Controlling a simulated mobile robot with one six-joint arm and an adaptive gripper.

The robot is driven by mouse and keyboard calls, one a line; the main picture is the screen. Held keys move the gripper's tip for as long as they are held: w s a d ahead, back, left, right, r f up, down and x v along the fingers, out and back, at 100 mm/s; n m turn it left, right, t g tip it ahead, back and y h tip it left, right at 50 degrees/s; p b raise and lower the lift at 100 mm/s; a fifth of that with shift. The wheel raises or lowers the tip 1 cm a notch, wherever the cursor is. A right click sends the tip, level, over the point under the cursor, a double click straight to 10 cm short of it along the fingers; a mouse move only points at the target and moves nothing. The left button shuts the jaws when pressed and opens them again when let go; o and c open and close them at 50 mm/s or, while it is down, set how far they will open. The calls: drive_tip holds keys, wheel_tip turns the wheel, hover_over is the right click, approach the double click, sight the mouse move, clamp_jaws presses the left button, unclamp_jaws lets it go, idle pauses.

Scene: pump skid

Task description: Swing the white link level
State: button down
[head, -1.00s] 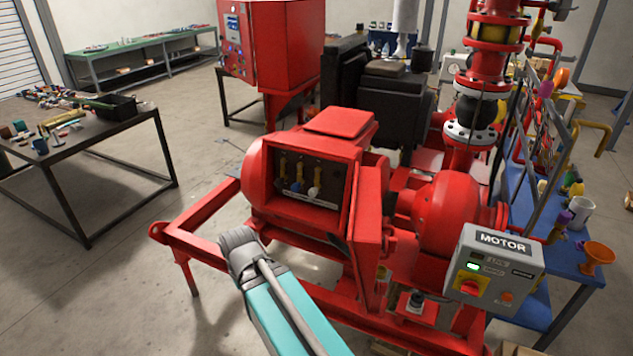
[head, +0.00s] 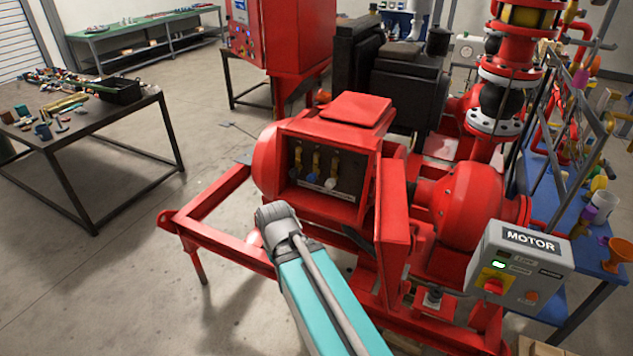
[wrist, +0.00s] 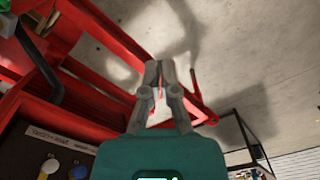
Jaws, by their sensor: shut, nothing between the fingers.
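The white link (head: 330,182) is the rightmost of three in the open red terminal box (head: 336,128). It hangs roughly upright, with its white knob at the lower end. Its knob also shows at the lower left of the wrist view (wrist: 49,166). A blue link (head: 312,177) and a darker link (head: 297,172) hang to its left. My gripper (wrist: 158,68) is shut and empty in the wrist view. It points past the box toward the red frame and floor, apart from the links. In the head view I cannot make out its fingers.
The open red box door (head: 394,205) stands to the right of the links. A grey MOTOR box (head: 519,262) is at the lower right. Red frame rails (head: 222,262) run below the box. Floor at the left is clear up to a dark table (head: 100,128).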

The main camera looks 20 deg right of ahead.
drive_tip(key=shift+w, duration=0.1)
drive_tip(key=w+d+r+m+h+b, duration=0.1)
drive_tip(key=w+d+h, duration=0.35)
drive_tip(key=w, duration=0.35)
drive_tip(key=w+d+m+h+b, duration=0.1)
drive_tip(key=w+d+h, duration=0.2)
drive_tip(key=w+d, duration=0.3)
drive_tip(key=w+d+r+m+h+b, duration=0.1)
drive_tip(key=w+r+h, duration=0.2)
drive_tip(key=w, duration=0.4)
drive_tip(key=w+r+m+h+b, duration=0.1)
drive_tip(key=w+r+h, duration=0.3)
drive_tip(key=w, duration=0.4)
drive_tip(key=shift+d+r+g, duration=0.25)
drive_tip(key=shift+d+g, duration=0.05)
drive_tip(key=shift+d, duration=0.05)
drive_tip(key=shift+w+d, duration=0.1)
drive_tip(key=b, duration=0.4)
approach(332, 174)
wheel_tip(332, 174, down, 2)
drive_tip(key=w+d, duration=0.2)
drive_tip(key=shift+s+d+f+b, duration=0.35)
drive_tip(key=shift+s+d, duration=0.2)
drive_tip(key=shift+s, duration=0.15)
drive_tip(key=shift+s+d+f+b, duration=0.35)
drive_tip(key=shift+s+d, duration=0.2)
drive_tip(key=shift+s, duration=0.2)
